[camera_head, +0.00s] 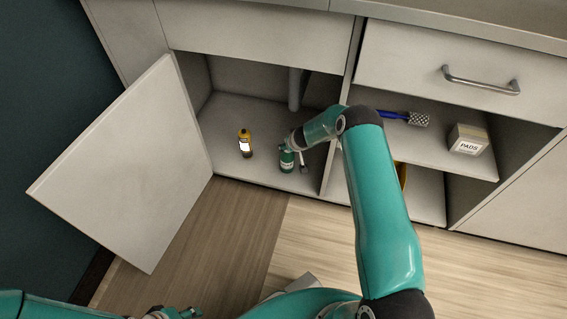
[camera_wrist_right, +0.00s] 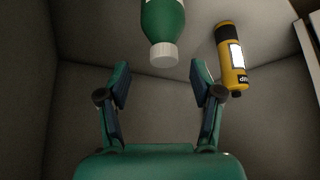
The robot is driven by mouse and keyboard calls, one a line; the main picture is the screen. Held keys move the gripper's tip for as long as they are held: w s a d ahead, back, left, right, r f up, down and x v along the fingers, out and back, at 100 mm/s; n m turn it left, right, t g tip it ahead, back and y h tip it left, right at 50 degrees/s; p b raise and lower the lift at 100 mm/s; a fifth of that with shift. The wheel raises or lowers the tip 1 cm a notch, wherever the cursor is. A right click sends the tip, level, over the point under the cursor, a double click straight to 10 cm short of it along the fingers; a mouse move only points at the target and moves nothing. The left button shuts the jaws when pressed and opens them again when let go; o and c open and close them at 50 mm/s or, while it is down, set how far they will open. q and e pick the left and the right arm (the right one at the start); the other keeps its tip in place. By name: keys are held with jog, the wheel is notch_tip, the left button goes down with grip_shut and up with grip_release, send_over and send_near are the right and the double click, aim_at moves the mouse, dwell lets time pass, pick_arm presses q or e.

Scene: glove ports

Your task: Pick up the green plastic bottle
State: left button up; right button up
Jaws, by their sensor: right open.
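The green plastic bottle (camera_head: 287,164) with a white label stands on the floor of the open left cabinet bay in the head view. In the right wrist view the green bottle (camera_wrist_right: 163,22) shows at the top centre, its white cap pointing down the picture. My right gripper (camera_wrist_right: 160,78) is open and empty. The bottle is in line with the gap between its fingers, just beyond the fingertips. In the head view my right wrist partly covers the bottle's upper end. My left gripper (camera_head: 175,312) shows only partly at the bottom edge; its fingers are unclear.
A yellow bottle (camera_head: 245,143) stands left of the green one and also shows in the wrist view (camera_wrist_right: 231,58). A pipe (camera_head: 294,88) runs down behind. The open door (camera_head: 130,160) is left. A blue-handled brush (camera_head: 405,118) and pads box (camera_head: 468,140) sit on the right shelf.

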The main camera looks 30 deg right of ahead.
aim_at(287, 158)
jog(key=shift+a+b+x, duration=0.1)
jog(key=shift+b+x, duration=0.25)
jog(key=shift+x, duration=0.8)
jog(key=shift+a+b+x, duration=0.15)
jog(key=shift+b+x, duration=0.15)
jog(key=shift+x, duration=0.85)
jog(key=c, duration=1.1)
